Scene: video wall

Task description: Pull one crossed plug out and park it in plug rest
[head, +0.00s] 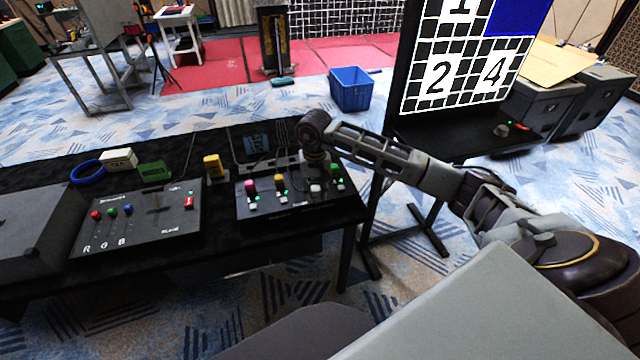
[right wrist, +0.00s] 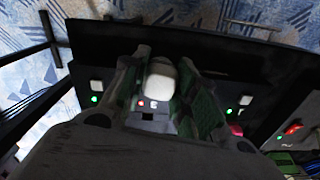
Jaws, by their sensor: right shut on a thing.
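The plug panel (head: 270,211) is a dark box near the right end of the black table. A magenta plug (head: 250,185), a yellow plug (head: 280,182) and a green plug (head: 335,168) stand along it. My right gripper (head: 314,176) is over the panel between the yellow and green plugs. In the right wrist view its fingers (right wrist: 161,92) are shut on a white plug (right wrist: 161,72). I cannot tell whether this plug is still seated. A grey bar (head: 276,164) behind the panel may be the plug rest; its slots are unclear. My left gripper is out of view.
A control box with R, G and B knobs (head: 135,225) stands left of the panel. A yellow block (head: 213,167), a green block (head: 154,171) and a blue ring (head: 87,171) lie behind it. The video wall (head: 470,55) shows 1, 2, 4 and a blue tile.

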